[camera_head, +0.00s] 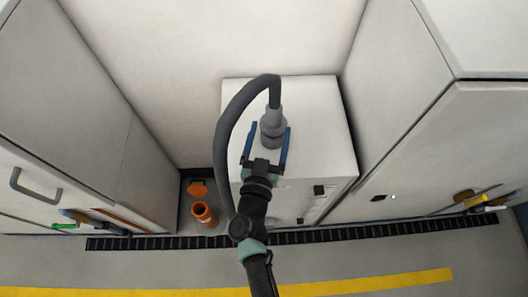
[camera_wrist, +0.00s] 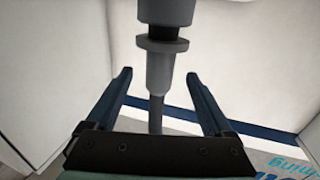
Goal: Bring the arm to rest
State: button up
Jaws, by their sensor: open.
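My gripper (camera_head: 267,147) is open, with its two blue fingers spread apart over the top of the white cabinet in the head view. A grey hose connector (camera_head: 272,126) stands on the cabinet top, just beyond and partly between the fingers. In the wrist view my gripper (camera_wrist: 160,95) shows open, and the grey connector (camera_wrist: 160,65) is seen between and past the fingertips, with a gap on each side. My arm reaches up from the bottom of the head view.
A thick grey hose (camera_head: 228,135) arcs from the connector down the cabinet's left side, close to my arm. The white cabinet (camera_head: 320,130) stands between taller white units (camera_head: 70,100) and (camera_head: 430,130). An orange cup (camera_head: 203,213) stands on the floor at left. Grey floor (camera_head: 150,265) is open in front.

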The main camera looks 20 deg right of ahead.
jog(key=v, duration=0.7)
jog(key=shift+s+a+r, duration=0.1)
jog(key=shift+r, duration=0.05)
jog(key=w+a+r+n+t+y, duration=0.2)
jog(key=w+a+r+t+y, duration=0.15)
jog(key=r, duration=0.75)
jog(key=w+a+r+n+t+y, duration=0.1)
jog(key=w+a+r+t+y, duration=0.2)
jog(key=r, duration=0.7)
jog(key=w+a+r+n+t+y, duration=0.1)
jog(key=w+a+r+n+t, duration=0.3)
jog(key=r, duration=0.7)
notch_tip(320, 180, up, 18)
jog(key=s+a+n+y, duration=0.2)
jog(key=s+y, duration=0.1)
jog(key=y, duration=0.2)
jog(key=s+d+r+m+t+h, duration=0.1)
jog(key=s+d+r+m+h, duration=0.1)
jog(key=s+r, duration=0.7)
notch_tip(320, 180, up, 3)
jog(key=shift+d+r+m+h, duration=0.1)
jog(key=shift+d+m+h, duration=0.35)
jog(key=shift+h, duration=0.2)
jog(key=shift+t, duration=0.25)
